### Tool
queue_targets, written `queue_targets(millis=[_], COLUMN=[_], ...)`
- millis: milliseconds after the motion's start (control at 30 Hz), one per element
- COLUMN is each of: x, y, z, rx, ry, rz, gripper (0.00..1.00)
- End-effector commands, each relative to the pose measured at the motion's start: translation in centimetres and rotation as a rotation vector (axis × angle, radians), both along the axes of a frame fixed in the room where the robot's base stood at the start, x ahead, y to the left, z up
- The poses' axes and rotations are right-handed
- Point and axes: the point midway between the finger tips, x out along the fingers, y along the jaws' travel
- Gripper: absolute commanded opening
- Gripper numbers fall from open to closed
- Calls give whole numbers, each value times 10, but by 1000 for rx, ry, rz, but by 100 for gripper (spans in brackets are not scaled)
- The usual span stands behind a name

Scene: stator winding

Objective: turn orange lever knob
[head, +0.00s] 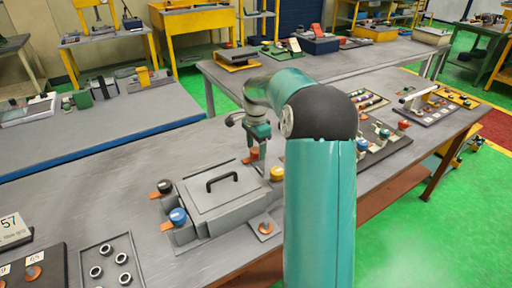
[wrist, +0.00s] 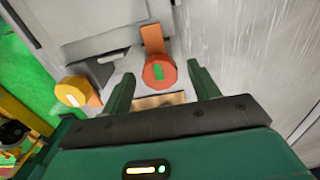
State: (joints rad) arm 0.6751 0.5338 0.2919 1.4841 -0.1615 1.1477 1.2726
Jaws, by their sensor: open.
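The orange knob (wrist: 160,72) shows in the wrist view as a round cap with a green mark, with an orange-brown lever plate (wrist: 153,38) beyond it. My gripper (wrist: 158,80) is open, with one green finger on each side of the knob. Whether the fingers touch the knob I cannot tell. In the head view my gripper (head: 255,150) points down at the far right corner of the grey lidded box, and the orange knob (head: 253,154) shows just under it.
The grey box (head: 222,195) has a black handle on its lid. A yellow knob (head: 277,173) sits to the right of my gripper, and a blue knob (head: 178,215) is at the box's left. A tray with several rings (head: 109,262) lies at front left. Knob panels stand at right.

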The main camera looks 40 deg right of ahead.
Motion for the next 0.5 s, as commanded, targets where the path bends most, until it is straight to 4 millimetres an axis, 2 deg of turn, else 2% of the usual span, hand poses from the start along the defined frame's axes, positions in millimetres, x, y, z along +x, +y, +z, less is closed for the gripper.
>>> queue_targets(millis=[267, 400, 500], x=[0, 0, 0], y=[0, 0, 0], z=[-2, -1, -1], rx=[0, 0, 0], ry=[0, 0, 0], rz=[0, 0, 0], gripper=[61, 33, 17])
